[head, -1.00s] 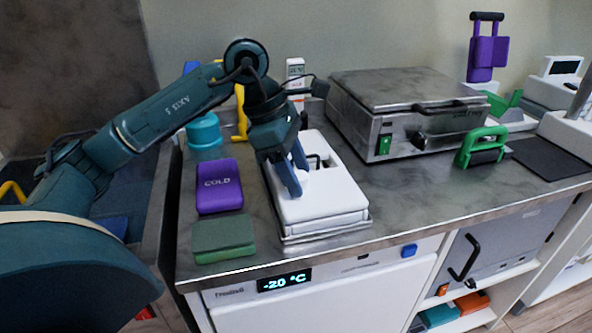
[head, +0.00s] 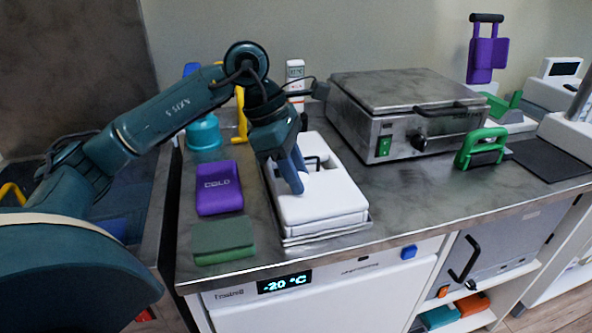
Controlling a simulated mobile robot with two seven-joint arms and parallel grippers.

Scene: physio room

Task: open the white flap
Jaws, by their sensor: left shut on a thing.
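The white flap (head: 335,197) is the flat lid of a low white box on the metal counter. It lies level and looks closed. A small black handle (head: 319,160) stands up from it, partly hidden by my left gripper. My left gripper (head: 298,179) reaches down from above over the flap, its fingers close together and shut on the handle. The exact contact is hidden behind the fingers. My right gripper is not in view.
A purple cold pack (head: 219,188) and a green block (head: 223,240) lie left of the box. A steel hot-plate unit (head: 400,85) stands close on the right. Behind the arm are a teal roll (head: 204,133) and a white bottle (head: 295,78). The counter's front edge is near.

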